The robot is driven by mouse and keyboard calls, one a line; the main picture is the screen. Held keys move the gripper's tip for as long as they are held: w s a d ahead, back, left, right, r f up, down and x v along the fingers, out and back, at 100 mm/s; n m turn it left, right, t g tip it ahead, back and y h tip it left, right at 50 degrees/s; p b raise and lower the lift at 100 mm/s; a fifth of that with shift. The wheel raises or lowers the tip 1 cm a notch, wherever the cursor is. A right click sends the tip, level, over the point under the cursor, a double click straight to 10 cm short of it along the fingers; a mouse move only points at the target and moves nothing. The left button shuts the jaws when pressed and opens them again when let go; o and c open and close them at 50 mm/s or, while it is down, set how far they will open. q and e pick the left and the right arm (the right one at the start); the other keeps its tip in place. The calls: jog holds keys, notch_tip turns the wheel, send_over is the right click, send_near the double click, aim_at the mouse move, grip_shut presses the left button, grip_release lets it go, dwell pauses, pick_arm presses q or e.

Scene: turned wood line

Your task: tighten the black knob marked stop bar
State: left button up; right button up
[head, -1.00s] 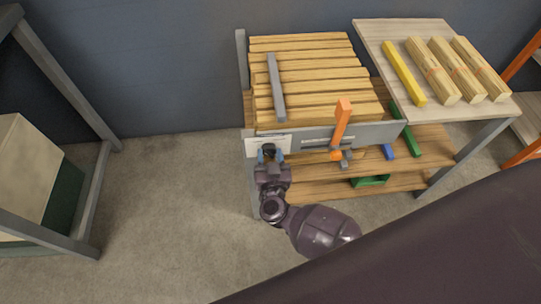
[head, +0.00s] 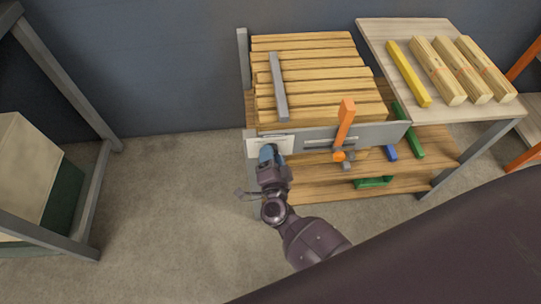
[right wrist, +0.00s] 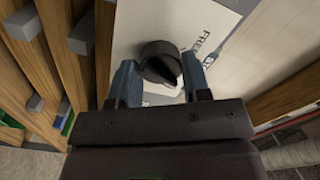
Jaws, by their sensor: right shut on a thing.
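The black knob (right wrist: 158,62) sits on a white label plate in the right wrist view. It is between the blue fingers of my right gripper (right wrist: 161,82), which is shut on it. Part of a printed word beginning "FRE" shows beside the knob; I cannot read a stop bar mark. In the head view my right gripper (head: 268,154) is at the white plate (head: 283,141) on the left end of the grey front panel, and hides the knob. My left gripper is not in view.
An orange lever (head: 344,124) stands up from the grey panel (head: 375,134), right of my gripper. Wooden slats (head: 315,75) lie behind it with a grey bar (head: 278,87) across them. A side table (head: 375,45) holds a yellow bar and several wood blocks.

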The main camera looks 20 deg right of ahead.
jog(key=m+b, duration=0.1)
jog(key=m, duration=0.3)
jog(key=shift+m, duration=0.4)
dwell(0.4)
jog(key=o, duration=0.9)
jog(key=v, duration=1.1)
jog(key=shift+r+p, duration=0.1)
jog(key=shift+p, duration=0.25)
jog(key=shift+w, duration=0.1)
